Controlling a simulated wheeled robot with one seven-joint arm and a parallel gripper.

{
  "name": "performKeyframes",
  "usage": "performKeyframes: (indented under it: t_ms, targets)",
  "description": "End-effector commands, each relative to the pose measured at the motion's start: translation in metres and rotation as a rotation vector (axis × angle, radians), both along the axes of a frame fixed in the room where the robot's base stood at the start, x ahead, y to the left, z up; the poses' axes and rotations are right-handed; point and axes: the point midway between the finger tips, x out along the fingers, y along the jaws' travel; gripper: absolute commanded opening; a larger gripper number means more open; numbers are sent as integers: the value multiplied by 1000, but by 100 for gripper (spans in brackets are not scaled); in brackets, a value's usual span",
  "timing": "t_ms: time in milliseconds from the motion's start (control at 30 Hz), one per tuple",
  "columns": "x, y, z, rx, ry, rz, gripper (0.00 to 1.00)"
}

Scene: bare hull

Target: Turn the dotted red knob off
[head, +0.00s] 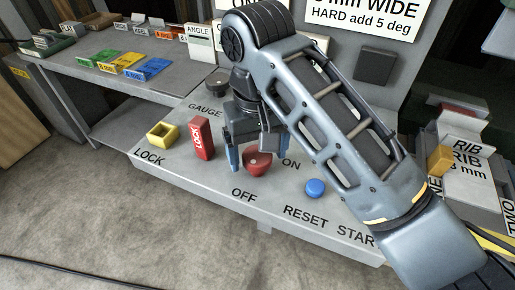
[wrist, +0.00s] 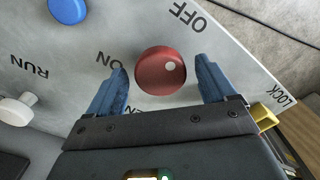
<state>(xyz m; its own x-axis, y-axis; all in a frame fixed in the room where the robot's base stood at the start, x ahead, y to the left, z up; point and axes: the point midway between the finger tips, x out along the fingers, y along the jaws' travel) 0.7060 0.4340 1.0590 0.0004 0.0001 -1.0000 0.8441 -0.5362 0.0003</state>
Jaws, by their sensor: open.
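The dotted red knob (head: 258,164) sits on the sloped grey panel between the ON and OFF labels. In the wrist view the knob (wrist: 155,80) is round, with a pale dot right of and slightly above its middle. The OFF label (wrist: 187,17) lies beyond it to the upper right, and the ON label (wrist: 110,60) to its left. My gripper (head: 256,154) is open, its blue fingers on either side of the knob. In the wrist view my gripper (wrist: 161,78) shows a gap between each finger and the knob; its exact height above the panel is unclear.
A dark round knob (head: 217,83) is behind, near GAUGE.

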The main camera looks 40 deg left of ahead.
Motion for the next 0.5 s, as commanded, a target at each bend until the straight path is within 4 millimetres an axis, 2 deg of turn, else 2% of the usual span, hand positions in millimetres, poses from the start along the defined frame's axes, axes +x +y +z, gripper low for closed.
performKeyframes:
  t_ms: [267, 500]
  targets:
    - [1, 0, 5, 1, -2, 0, 84]
    - [2, 0, 37, 1, -6, 1, 84]
